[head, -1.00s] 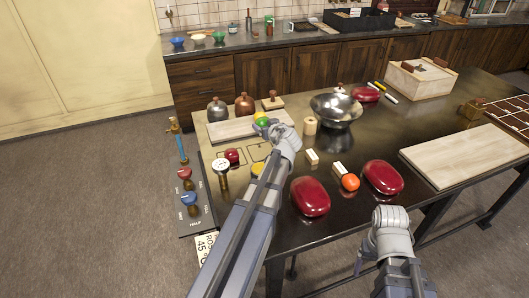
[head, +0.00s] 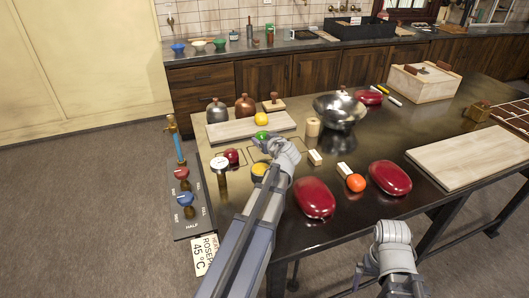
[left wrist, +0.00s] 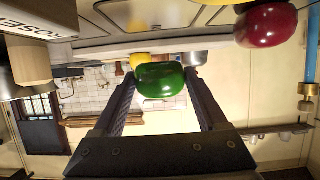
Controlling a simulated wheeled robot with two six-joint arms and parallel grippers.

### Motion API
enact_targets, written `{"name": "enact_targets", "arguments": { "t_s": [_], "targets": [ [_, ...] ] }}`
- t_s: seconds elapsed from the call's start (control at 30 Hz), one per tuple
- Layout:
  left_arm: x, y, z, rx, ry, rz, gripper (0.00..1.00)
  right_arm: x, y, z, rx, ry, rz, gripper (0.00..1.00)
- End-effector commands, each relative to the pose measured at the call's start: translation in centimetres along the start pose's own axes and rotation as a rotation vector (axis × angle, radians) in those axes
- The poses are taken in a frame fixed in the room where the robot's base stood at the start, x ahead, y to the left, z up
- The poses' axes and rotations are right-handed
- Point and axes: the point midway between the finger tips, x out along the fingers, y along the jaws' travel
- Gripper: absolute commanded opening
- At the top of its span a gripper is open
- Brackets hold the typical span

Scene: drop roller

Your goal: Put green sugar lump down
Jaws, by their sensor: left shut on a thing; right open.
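The green sugar lump (head: 262,135) is a glossy rounded piece. In the left wrist view the lump (left wrist: 160,80) sits between the two fingertips of my left gripper (left wrist: 160,84), which is shut on it. In the head view my left gripper (head: 268,141) holds it above the near-left part of the dark table (head: 300,160), close to thin marked outlines. Its height above the table is hard to judge. My right gripper (head: 362,272) is open at the lower edge of the head view, partly cut off, apart from the table objects.
A yellow lump (head: 262,118) lies on a pale board (head: 225,130) behind. A red lump (head: 231,156) and another yellow piece (head: 259,169) are nearby. A metal bowl (head: 340,110), wooden cylinder (head: 313,127) and large red ovals (head: 314,198) stand to the right.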

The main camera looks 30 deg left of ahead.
Motion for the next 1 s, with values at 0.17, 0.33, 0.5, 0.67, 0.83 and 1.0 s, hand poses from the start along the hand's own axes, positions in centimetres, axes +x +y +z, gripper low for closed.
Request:
{"name": "enact_targets", "arguments": {
  "t_s": [0.17, 0.33, 0.5, 0.67, 0.83, 1.0],
  "targets": [
    [0.5, 0.0, 1.1, 0.000, 0.000, 0.000, 0.14, 1.2, -0.1, -0.1, 0.000, 0.000, 0.000, 1.00],
    [1.3, 0.0, 3.2, 0.000, 0.000, 0.000, 0.14, 3.4, -0.3, -0.2, 0.000, 0.000, 0.000, 1.00],
    [1.4, 0.0, 3.4, 0.000, 0.000, 0.000, 0.14, 3.7, -0.3, -0.2, 0.000, 0.000, 0.000, 1.00],
    [1.4, 0.0, 3.3, 0.000, 0.000, 0.000, 0.14, 3.6, -0.3, -0.2, 0.000, 0.000, 0.000, 1.00],
    [1.6, 0.0, 3.8, 0.000, 0.000, 0.000, 0.14, 4.1, -0.4, -0.2, 0.000, 0.000, 0.000, 1.00],
    [1.8, 0.0, 4.3, 0.000, -0.001, 0.000, 0.14, 4.6, -0.4, -0.3, 0.000, 0.000, 0.000, 1.00]
  ]
}}
